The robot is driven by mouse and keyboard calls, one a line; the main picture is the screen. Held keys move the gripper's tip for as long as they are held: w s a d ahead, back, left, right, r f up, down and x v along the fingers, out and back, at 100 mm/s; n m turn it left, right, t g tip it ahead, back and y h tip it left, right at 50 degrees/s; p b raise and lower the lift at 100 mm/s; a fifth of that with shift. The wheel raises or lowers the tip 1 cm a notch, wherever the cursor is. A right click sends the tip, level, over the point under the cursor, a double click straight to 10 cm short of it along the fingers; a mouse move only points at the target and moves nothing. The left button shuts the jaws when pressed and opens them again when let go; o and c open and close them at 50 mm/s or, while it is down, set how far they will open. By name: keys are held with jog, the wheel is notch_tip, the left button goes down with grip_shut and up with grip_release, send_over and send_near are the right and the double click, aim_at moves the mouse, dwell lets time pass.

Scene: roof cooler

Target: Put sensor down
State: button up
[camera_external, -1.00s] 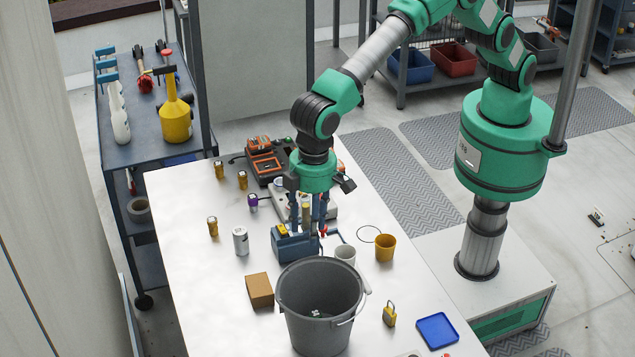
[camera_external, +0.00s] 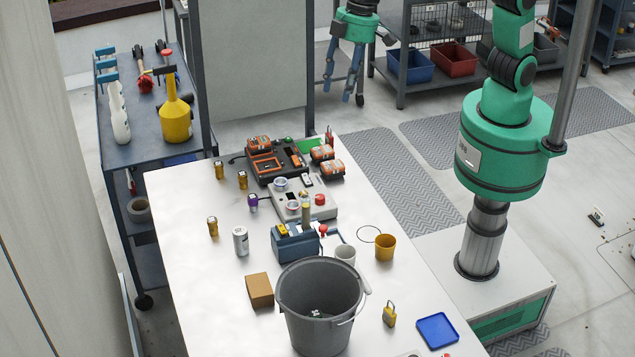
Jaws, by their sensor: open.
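My gripper (camera_external: 338,96) is open and empty. It hangs at the top of the view, well away from the table items, with its blue fingers pointing down. A blue device (camera_external: 297,246) sits mid-table behind the grey bucket. A slim brass-coloured cylinder (camera_external: 306,214) stands upright at it; I cannot tell whether this is the sensor. Several small gold cylinders, one of them at the table's left (camera_external: 213,227), and a purple-banded one (camera_external: 253,203) stand upright on the table. Nothing is marked clearly as the sensor.
A grey bucket (camera_external: 319,306) stands at the table's front, with a brown box (camera_external: 259,290) left of it. A white cup (camera_external: 345,255), yellow cup (camera_external: 385,247), padlock (camera_external: 389,314) and blue tray (camera_external: 438,330) lie to the right. The table's left front is clear.

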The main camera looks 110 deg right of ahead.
jog(key=s+d+r+t, duration=0.1)
jog(key=s+d+r, duration=0.2)
jog(key=s+d, duration=0.5)
jog(key=s+d+r+t, duration=0.15)
jog(key=s+d, duration=0.25)
jog(key=s, duration=0.7)
jog(key=s+d+f, duration=0.2)
jog(key=s+d, duration=0.1)
jog(key=s, duration=0.6)
jog(key=s+d+f+n, duration=0.1)
jog(key=s+d+f, duration=0.1)
jog(key=s, duration=0.7)
jog(key=shift+d+f+h, duration=0.15)
jog(key=shift+d+h, duration=0.15)
jog(key=shift+d, duration=0.15)
jog(key=shift+t, duration=0.25)
notch_tip(320, 180, down, 6)
jog(key=b, duration=0.6)
jog(key=shift+f, duration=0.2)
dwell(2.5)
